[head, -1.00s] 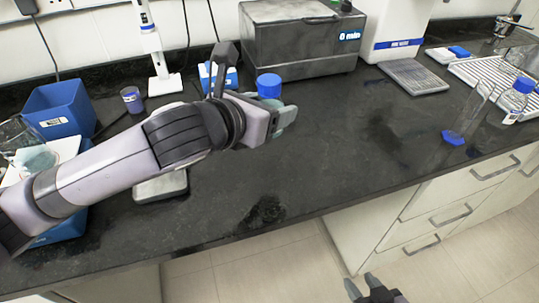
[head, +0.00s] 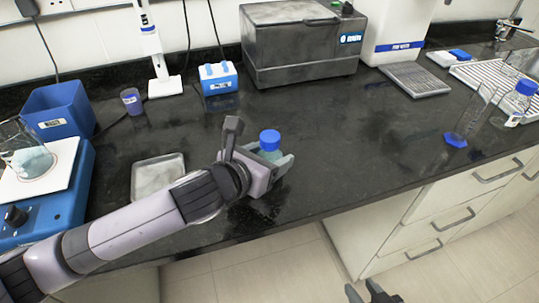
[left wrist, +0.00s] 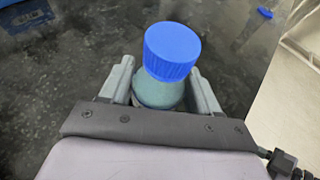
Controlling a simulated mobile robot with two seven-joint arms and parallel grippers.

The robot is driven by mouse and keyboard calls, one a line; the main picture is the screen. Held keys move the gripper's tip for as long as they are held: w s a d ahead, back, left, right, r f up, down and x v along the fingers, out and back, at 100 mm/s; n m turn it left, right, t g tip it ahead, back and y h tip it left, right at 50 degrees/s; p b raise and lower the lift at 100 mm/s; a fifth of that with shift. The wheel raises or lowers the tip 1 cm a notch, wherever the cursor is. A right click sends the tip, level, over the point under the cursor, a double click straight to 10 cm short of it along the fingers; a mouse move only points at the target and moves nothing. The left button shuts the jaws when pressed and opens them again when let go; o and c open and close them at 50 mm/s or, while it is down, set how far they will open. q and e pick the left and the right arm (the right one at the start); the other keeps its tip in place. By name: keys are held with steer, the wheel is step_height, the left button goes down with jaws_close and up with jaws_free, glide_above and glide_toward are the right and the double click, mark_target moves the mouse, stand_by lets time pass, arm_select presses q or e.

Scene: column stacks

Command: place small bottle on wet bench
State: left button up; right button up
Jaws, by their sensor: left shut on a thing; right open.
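The small bottle (head: 270,145) has a blue cap and a teal body. My left gripper (head: 277,166) is shut on it, with one finger on each side of the body. In the left wrist view the bottle (left wrist: 165,65) stands between the two fingers (left wrist: 162,88), cap up and slightly tilted. The wet bench (head: 330,130) is a black worktop under and around the bottle. The bottle's base is hidden, so I cannot tell whether it touches the worktop. My right gripper (head: 370,293) is at the bottom edge, open and empty, in front of the bench.
A metal tray (head: 158,178) and a blue hotplate with a beaker (head: 40,195) lie left. A blue rack (head: 218,78) and a grey water bath (head: 300,45) stand behind. A cylinder (head: 470,115) and a larger blue-capped bottle (head: 515,100) stand right. The middle worktop is clear.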

arm_select(q)
steer(key=o, duration=1.2)
steer(key=shift+f, duration=0.15)
steer(key=v, duration=1.2)
steer(key=shift+s, duration=0.15)
